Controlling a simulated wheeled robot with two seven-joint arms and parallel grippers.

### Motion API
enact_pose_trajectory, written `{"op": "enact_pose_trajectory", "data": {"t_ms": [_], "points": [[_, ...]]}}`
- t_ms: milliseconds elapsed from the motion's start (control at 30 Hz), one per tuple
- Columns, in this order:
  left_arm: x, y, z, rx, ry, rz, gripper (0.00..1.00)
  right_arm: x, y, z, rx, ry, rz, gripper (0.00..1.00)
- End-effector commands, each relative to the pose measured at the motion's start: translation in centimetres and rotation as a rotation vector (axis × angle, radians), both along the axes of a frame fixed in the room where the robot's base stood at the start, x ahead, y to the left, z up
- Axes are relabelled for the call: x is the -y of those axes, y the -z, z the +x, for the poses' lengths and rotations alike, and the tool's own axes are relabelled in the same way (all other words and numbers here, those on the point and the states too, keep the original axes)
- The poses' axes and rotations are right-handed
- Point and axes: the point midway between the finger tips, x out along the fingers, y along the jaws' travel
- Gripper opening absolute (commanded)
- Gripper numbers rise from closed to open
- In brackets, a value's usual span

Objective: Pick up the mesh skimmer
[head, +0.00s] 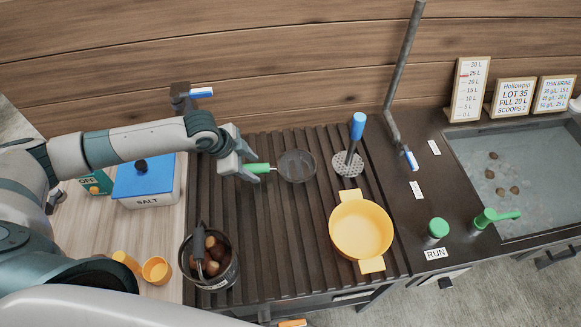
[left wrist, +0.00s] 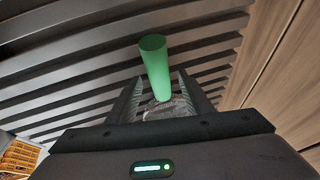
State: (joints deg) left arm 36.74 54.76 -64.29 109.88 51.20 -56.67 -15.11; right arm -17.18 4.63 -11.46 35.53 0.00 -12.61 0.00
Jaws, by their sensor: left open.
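The mesh skimmer (head: 298,166) lies on the dark ribbed rack, its round dark mesh head to the right and its green handle (head: 258,168) pointing left. My left gripper (head: 249,165) is open at the handle's left end. In the left wrist view, the green handle (left wrist: 154,62) stands out between the two open fingers (left wrist: 160,88). I cannot tell whether either finger touches it. My right gripper is not in view.
A perforated skimmer (head: 348,165) with a blue handle is right of the mesh skimmer. A yellow two-handled pan (head: 361,228) and a dark pot (head: 211,280) of chestnuts are nearer. A blue-lidded salt box (head: 146,182) is left; a water basin (head: 530,180) is right.

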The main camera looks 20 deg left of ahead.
Motion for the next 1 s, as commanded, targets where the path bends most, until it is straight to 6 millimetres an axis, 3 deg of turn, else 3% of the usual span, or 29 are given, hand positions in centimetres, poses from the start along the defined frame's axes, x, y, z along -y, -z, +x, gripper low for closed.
{"op": "enact_pose_trajectory", "data": {"t_ms": [967, 1000], "points": [[-0.03, 0.5, -0.01, 0.0, 0.0, 0.001, 0.46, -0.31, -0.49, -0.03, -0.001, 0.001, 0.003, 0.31], [-0.03, 0.5, -0.01, 0.0, 0.0, 0.0, 0.39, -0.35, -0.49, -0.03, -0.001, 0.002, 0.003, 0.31]]}}
